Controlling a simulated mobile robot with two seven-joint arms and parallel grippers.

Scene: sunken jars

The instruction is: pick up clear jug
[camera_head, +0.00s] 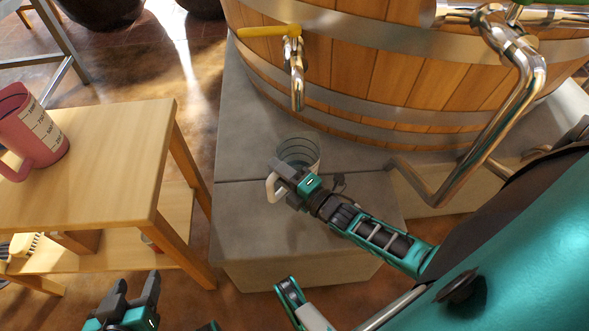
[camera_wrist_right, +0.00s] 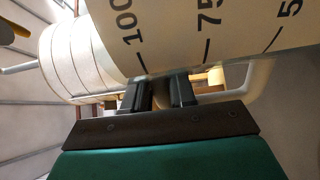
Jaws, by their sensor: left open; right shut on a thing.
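The clear jug (camera_head: 299,147) is on or just above the grey stone step, below the barrel's tap; I cannot tell if its base touches. Its pale handle (camera_head: 271,187) sticks out toward the lower left. My right gripper (camera_head: 284,172) is shut on the handle and hides part of the jug. In the right wrist view the jug (camera_wrist_right: 200,35) fills the top with dark measuring marks, and the right jaws (camera_wrist_right: 160,92) close on its handle (camera_wrist_right: 258,80). My left gripper (camera_head: 137,288) is open and empty at the bottom left, well apart from the jug.
A large wooden barrel (camera_head: 380,85) with metal bands and a yellow-handled tap (camera_head: 297,75) rises behind the jug. A metal pipe (camera_head: 490,130) bends down at the right. A wooden table (camera_head: 110,165) at the left bears a pink mug (camera_head: 28,132). The step's front (camera_head: 290,235) is clear.

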